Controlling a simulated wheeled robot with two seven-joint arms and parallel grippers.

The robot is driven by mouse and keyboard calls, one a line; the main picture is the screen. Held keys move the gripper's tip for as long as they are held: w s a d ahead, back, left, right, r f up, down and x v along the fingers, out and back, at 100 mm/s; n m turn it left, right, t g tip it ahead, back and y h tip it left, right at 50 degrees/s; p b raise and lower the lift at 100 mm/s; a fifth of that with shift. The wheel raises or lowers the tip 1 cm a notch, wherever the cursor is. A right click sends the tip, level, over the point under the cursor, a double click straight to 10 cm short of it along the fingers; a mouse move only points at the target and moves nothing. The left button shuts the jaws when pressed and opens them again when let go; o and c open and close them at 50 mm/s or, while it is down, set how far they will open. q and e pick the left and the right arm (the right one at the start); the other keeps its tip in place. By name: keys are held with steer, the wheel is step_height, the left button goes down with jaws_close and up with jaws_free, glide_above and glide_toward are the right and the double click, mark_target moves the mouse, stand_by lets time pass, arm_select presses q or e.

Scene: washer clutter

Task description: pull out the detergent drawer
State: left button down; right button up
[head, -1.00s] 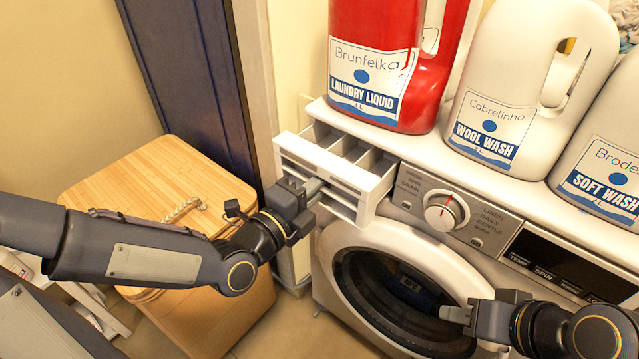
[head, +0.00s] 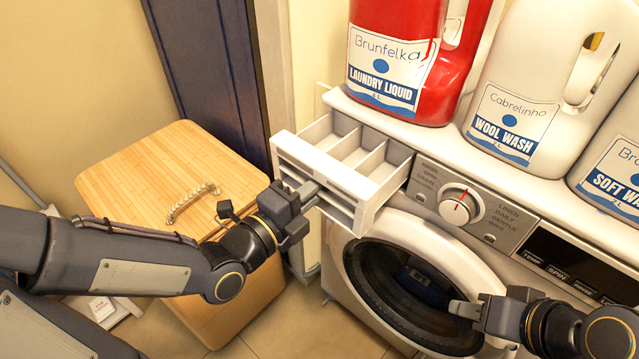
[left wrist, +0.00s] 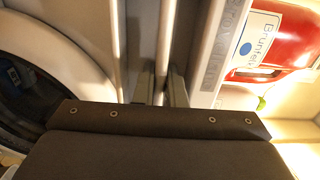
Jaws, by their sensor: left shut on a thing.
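The detergent drawer (head: 360,163) is a white tray with divided compartments, standing out from the upper left of the washer front (head: 475,205). My left gripper (head: 308,193) is at the drawer's front face, shut on its handle bar. In the left wrist view the fingers (left wrist: 161,86) close on either side of the pale handle (left wrist: 166,45). My right gripper (head: 468,310) is in front of the round washer door (head: 410,280), empty; its fingers look close together, but the gap between them cannot be made out.
A red laundry liquid jug (head: 405,60), a white wool wash jug (head: 530,85) and a soft wash jug (head: 615,165) stand on the washer top. Floor shows between hamper and washer.

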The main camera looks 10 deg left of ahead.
arm_select(q)
steer(key=shift+s, duration=0.1)
steer(key=shift+b+v, duration=0.4)
steer(key=shift+v, duration=1.6)
steer(key=c, duration=1.8)
jaws_free()
steer(key=shift+r, duration=0.1)
steer(key=shift+o, duration=0.2)
steer(key=b+v, duration=0.5)
steer(key=v, duration=0.1)
